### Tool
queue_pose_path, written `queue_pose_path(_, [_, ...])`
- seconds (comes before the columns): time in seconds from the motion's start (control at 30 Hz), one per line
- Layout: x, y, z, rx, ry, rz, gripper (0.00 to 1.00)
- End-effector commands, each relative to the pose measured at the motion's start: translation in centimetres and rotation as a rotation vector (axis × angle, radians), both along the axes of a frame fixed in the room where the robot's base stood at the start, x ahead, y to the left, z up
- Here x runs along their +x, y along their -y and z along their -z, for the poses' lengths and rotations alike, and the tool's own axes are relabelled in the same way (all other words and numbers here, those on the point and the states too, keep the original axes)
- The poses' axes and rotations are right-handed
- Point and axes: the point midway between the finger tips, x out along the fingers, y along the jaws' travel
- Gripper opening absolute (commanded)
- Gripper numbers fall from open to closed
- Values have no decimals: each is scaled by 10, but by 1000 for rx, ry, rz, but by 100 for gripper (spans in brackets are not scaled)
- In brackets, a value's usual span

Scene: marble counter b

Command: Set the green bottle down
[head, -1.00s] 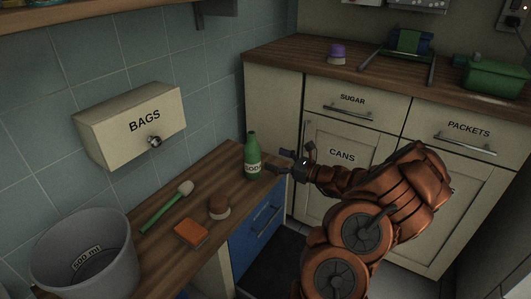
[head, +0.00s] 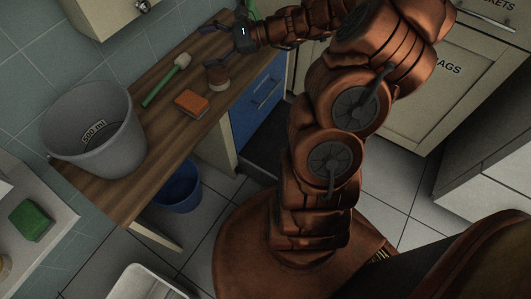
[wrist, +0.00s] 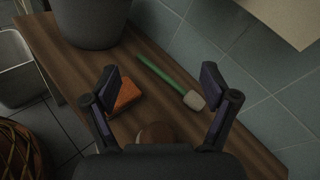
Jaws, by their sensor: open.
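The green bottle (head: 251,9) shows only as a small green piece at the top edge of the head view, behind my gripper; its base is hidden, so I cannot tell what it rests on. It is not in the wrist view. My gripper (head: 212,44) is open, to the left of the bottle and above the wooden counter (head: 112,176). In the wrist view my gripper (wrist: 160,80) has its two dark fingers spread wide with nothing between them.
Near my gripper lie a brown round-topped item (head: 217,75), an orange sponge (head: 191,104) and a green-handled brush (head: 166,80). A grey bucket (head: 105,135) stands at the counter's left. A blue bucket (head: 178,188) is on the floor below.

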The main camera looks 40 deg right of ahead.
Motion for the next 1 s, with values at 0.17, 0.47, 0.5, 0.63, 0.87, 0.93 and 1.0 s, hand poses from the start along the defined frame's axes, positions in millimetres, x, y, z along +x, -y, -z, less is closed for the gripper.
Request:
queue_pose_path(0.17, [-44, -82, -7, -177, 53, -280, 86])
queue_pose_path(0.47, [-140, -157, 4, -469, 138, -712, 86])
queue_pose_path(0.5, [-154, -162, 6, -508, 149, -768, 86])
queue_pose_path(0.63, [-195, -169, 13, -634, 185, -939, 86])
queue_pose_path(0.87, [-262, -156, 26, -848, 234, -1231, 86])
queue_pose_path(0.93, [-279, -147, 27, -915, 250, -1312, 86])
queue_pose_path(1.0, [-294, -136, 29, -979, 260, -1391, 86])
